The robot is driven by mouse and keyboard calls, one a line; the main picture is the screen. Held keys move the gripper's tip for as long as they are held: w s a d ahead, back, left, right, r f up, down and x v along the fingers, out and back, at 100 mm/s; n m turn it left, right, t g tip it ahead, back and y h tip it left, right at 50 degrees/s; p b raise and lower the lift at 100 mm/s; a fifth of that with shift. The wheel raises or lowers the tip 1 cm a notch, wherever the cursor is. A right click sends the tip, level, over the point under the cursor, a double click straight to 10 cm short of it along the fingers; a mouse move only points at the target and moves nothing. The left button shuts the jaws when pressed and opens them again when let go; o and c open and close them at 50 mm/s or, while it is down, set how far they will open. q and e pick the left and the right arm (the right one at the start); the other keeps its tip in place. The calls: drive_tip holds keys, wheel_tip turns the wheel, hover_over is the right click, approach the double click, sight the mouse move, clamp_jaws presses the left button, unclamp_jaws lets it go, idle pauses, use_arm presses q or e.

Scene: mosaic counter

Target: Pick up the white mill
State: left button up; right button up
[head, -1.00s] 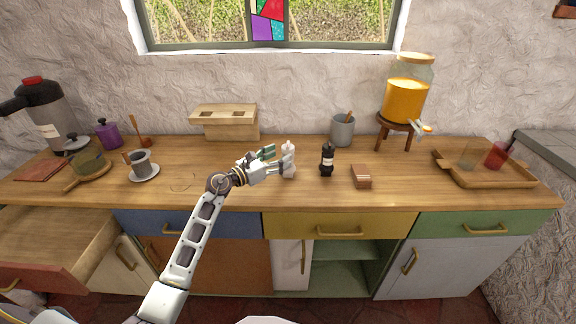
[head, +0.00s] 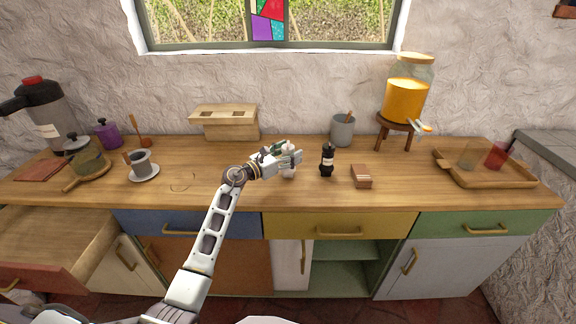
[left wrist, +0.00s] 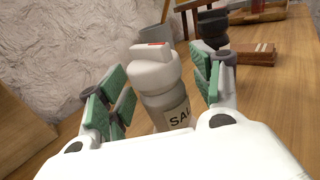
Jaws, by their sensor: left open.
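The white mill (head: 289,173) stands upright on the wooden counter, partly hidden behind my left gripper in the head view. In the left wrist view the white mill (left wrist: 160,85) shows its rounded white top with a red mark and a label reading "SAL". My left gripper (head: 290,156) is open, and its green-padded fingers (left wrist: 160,95) stand on either side of the mill. I cannot tell whether either pad touches it. A black mill (head: 327,160) stands upright to the right of the white one. My right gripper is not in view.
A brown block (head: 361,177) lies right of the black mill. A grey crock (head: 342,131) stands behind them, and a wooden box (head: 229,128) is at the back left. A cup on a saucer (head: 146,178) is farther left. The front counter strip is clear.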

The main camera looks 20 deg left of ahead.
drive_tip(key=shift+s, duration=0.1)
use_arm(q)
clamp_jaws()
idle(0.4)
drive_tip(key=shift+r, duration=0.1)
drive_tip(key=shift+r, duration=0.75)
wheel_tip(320, 180, up, 8)
drive_tip(key=shift+f+p, duration=0.15)
drive_tip(key=shift+p, duration=0.75)
drive_tip(key=shift+r, duration=0.3)
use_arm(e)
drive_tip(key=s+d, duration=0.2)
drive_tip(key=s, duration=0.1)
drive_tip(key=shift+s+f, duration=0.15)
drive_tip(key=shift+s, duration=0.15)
